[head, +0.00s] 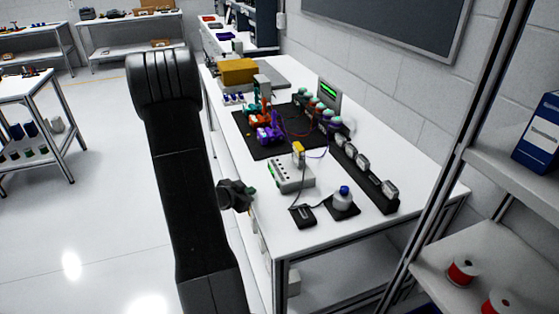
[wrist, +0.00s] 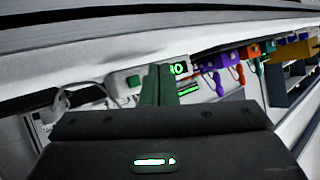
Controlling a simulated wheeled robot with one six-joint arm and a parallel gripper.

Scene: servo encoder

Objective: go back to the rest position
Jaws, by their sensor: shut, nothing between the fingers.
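My gripper (head: 240,194) is at the left edge of the white workbench (head: 325,232), beside the white box. It is partly hidden by my black arm, which stands upright in the left part of the head view. In the wrist view, the green fingers of my gripper (wrist: 165,75) are together and hold nothing. The wrist view looks over the bench, tilted, with the bench items behind the fingers.
A shelf (head: 478,273) stands at right. Open floor (head: 85,225) lies left of my arm.

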